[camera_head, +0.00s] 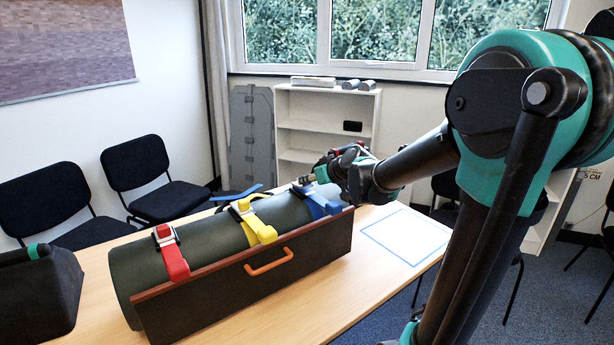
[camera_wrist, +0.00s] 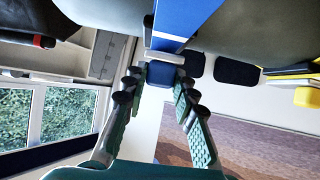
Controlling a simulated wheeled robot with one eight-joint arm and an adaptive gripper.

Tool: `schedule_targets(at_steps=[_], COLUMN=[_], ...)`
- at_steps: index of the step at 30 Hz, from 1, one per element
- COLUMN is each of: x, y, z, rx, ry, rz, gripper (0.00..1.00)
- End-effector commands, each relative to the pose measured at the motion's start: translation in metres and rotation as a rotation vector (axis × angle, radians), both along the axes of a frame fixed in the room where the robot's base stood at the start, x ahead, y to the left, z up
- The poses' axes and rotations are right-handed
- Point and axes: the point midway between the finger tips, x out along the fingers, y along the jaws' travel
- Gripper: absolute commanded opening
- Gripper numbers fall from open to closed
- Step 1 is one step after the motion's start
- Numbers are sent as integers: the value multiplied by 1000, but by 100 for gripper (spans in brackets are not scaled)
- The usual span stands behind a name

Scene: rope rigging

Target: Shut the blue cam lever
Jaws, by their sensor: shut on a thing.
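The blue strap (camera_head: 321,204) runs over the right end of a dark green roll. Its metal buckle (camera_head: 302,188) is on top, partly hidden by my gripper (camera_head: 316,178). In the wrist view the strap (camera_wrist: 188,15) leads to a silver bar (camera_wrist: 166,56). The blue cam lever (camera_wrist: 163,73) shows as a small blue block between my fingertips (camera_wrist: 158,78). My gripper is shut on it. The lever's exact angle is hard to tell.
A red strap (camera_head: 171,254) and a yellow strap (camera_head: 250,222) cross the same roll (camera_head: 205,240). A dark panel with an orange handle (camera_head: 269,262) stands in front. A blue-outlined square (camera_head: 408,235) lies on clear table at right. A black bin (camera_head: 40,290) is at left.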

Motion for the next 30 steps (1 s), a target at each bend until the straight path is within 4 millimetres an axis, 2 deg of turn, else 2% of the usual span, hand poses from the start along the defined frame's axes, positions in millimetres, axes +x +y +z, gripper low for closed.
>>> schedule_targets(at_steps=[20, 21, 26, 30], x=[-2, -2, -2, -2], y=[-1, -1, -1, -1], z=[-5, -5, -5, -5], rx=[36, 36, 36, 36], ry=[-52, -52, -52, -52], rz=[0, 0, 1, 1], gripper=[0, 29, 48, 48])
